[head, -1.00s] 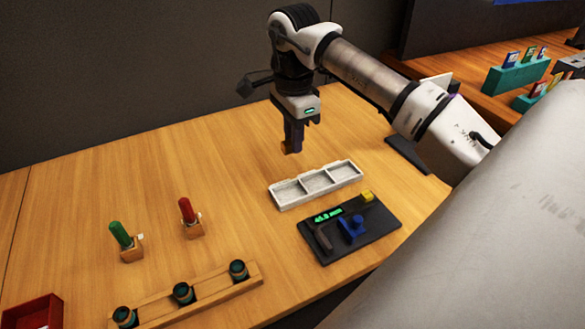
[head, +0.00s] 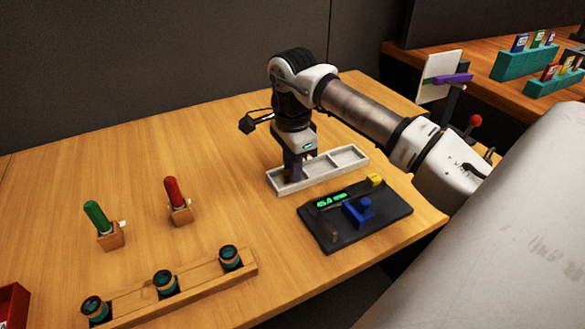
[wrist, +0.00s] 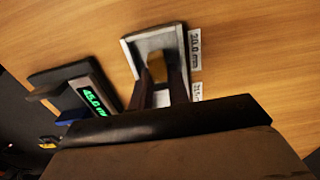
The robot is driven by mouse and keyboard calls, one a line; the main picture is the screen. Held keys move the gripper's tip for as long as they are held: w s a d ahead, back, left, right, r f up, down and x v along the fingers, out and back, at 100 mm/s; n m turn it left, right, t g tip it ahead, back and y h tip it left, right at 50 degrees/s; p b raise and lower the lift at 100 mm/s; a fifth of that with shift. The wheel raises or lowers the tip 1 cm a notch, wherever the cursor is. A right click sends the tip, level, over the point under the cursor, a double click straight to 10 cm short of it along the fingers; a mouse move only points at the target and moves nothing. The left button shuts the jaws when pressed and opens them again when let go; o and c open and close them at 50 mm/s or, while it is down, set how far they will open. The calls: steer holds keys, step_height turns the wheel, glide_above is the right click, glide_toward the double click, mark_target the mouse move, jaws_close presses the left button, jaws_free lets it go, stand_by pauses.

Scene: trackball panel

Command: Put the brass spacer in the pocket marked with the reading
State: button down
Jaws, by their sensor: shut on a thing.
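My gripper (head: 293,180) points down at the left end of the white three-pocket tray (head: 347,173). In the wrist view its fingers are shut on the brass spacer (wrist: 157,68), a small yellow-brown block. The spacer is over or inside the end pocket; I cannot tell whether it touches the floor. A label (wrist: 194,48) beside that end reads 20.0 mm. A second label (wrist: 196,90) is partly hidden. The gauge's green display (wrist: 93,97) reads about 45.0 mm; it also shows in the head view (head: 331,200), blurred. The fingers hide the spacer in the head view.
The dark gauge base (head: 390,225) with a blue part (head: 358,212) and a yellow block (head: 375,180) lies in front of the tray. A wooden rack (head: 200,281) and green (head: 97,217) and red (head: 174,192) handled items stand left. Table between is clear.

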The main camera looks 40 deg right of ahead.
steer(key=shift+f, duration=0.2)
steer(key=c, duration=1.6)
jaws_free()
steer(key=shift+r, duration=0.1)
step_height(320, 180, up, 12)
steer(key=shift+r, duration=0.15)
